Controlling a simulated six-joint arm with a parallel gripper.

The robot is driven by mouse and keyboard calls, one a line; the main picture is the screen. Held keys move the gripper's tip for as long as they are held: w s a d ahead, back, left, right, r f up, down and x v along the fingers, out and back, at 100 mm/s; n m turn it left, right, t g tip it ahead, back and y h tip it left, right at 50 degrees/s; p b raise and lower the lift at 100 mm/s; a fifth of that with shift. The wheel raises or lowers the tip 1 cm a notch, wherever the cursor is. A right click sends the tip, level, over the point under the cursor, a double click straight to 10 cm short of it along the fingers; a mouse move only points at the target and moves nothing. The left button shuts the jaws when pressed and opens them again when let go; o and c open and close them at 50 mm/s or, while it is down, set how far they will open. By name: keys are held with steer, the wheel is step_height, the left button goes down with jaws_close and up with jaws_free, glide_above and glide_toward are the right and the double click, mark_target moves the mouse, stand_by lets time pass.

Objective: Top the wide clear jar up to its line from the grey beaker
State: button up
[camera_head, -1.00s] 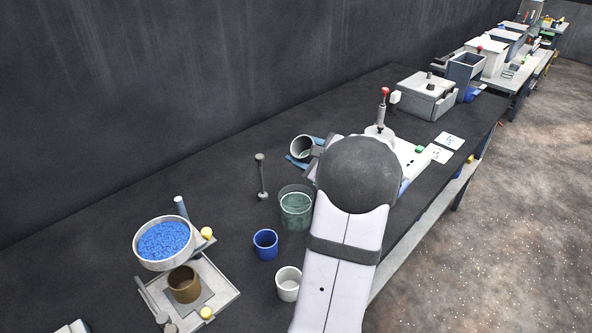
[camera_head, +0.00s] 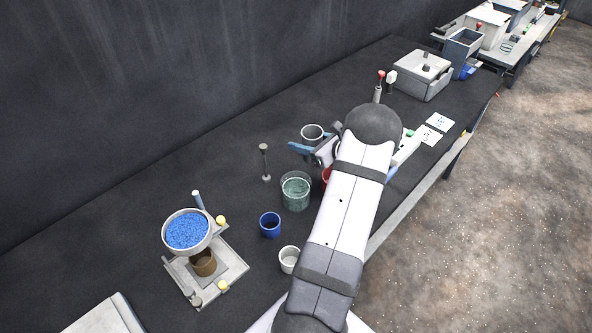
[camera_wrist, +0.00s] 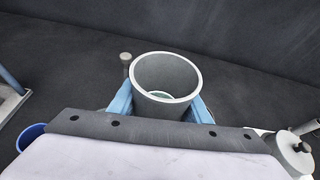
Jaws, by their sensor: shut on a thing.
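The grey beaker (camera_head: 312,131) is held upright, or nearly so, behind the wide clear jar in the head view. In the wrist view the beaker (camera_wrist: 167,62) is seen from above, with a little pale green liquid low inside. My gripper (camera_head: 308,150) has blue fingers shut on the beaker's sides; they also show in the wrist view (camera_wrist: 160,106). The wide clear jar (camera_head: 296,194) stands on the bench with greenish liquid in it, apart from the beaker. Its line is too small to make out. The wrist view does not show the jar.
A blue cup (camera_head: 270,225) and a white cup (camera_head: 289,260) stand near the jar. A red object (camera_head: 326,176) is partly hidden by my arm. A grey post (camera_head: 264,162) stands left of the jar. The screen with blue grains (camera_head: 187,230) is front left.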

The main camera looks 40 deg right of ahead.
mark_target(306, 134)
steer(key=shift+r+p, duration=1.35)
steer(key=shift+r, duration=0.2)
step_height(306, 134, down, 5)
steer(key=b, duration=0.4)
steer(key=shift+r+b, duration=0.2)
steer(key=shift+b, duration=0.15)
steer(key=shift+w, duration=0.15)
